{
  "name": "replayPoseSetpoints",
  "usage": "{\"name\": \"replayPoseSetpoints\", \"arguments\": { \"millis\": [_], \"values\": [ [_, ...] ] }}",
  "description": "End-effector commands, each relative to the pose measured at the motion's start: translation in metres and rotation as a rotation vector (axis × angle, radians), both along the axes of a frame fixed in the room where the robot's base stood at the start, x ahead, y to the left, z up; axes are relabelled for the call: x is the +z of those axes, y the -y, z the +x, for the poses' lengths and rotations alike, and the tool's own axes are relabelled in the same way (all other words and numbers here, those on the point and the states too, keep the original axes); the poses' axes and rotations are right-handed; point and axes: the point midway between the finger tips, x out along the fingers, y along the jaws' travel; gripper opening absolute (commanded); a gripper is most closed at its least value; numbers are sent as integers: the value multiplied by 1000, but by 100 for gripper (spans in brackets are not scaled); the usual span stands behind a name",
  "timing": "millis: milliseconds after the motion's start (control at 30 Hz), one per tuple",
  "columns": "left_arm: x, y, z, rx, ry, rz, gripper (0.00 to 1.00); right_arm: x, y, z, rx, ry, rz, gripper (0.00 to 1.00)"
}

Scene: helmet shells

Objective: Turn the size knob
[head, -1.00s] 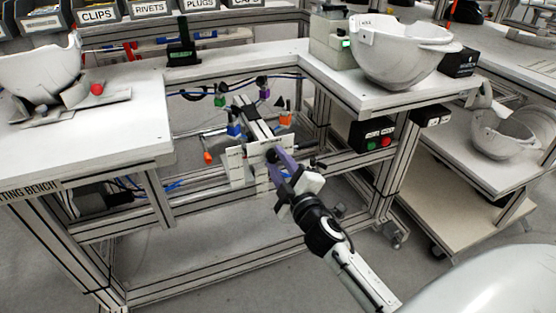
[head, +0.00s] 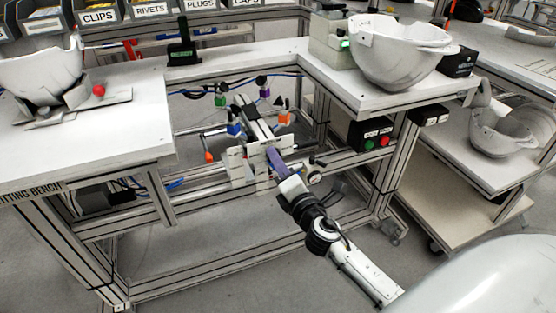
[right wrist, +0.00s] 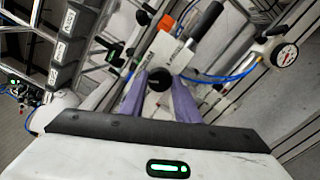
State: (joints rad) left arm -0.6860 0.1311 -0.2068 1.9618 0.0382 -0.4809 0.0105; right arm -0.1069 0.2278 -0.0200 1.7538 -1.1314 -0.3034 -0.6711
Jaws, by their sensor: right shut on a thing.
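The size knob (right wrist: 159,80) is a round black knob on a white plate of the fixture, seen in the right wrist view. My right gripper (right wrist: 159,90) has its two purple fingers shut on the knob, one on each side. In the head view my right gripper (head: 271,152) reaches the front of the white fixture (head: 236,162) in the gap between the benches, and the knob is hidden there. My left gripper is not in view.
A white helmet shell (head: 395,60) stands on the right bench, another shell (head: 38,72) on the left bench. A box with red and green buttons (head: 373,139) hangs below the right bench. A dial gauge (right wrist: 285,55) and blue hoses are close to the fixture.

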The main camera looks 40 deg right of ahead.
Motion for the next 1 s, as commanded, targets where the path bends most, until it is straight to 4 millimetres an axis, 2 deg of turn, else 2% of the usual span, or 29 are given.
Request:
{"name": "replayPoseSetpoints", "arguments": {
  "millis": [1000],
  "values": [
    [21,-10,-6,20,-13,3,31,1,-1,0,2,-217,-894,7]
  ]
}}
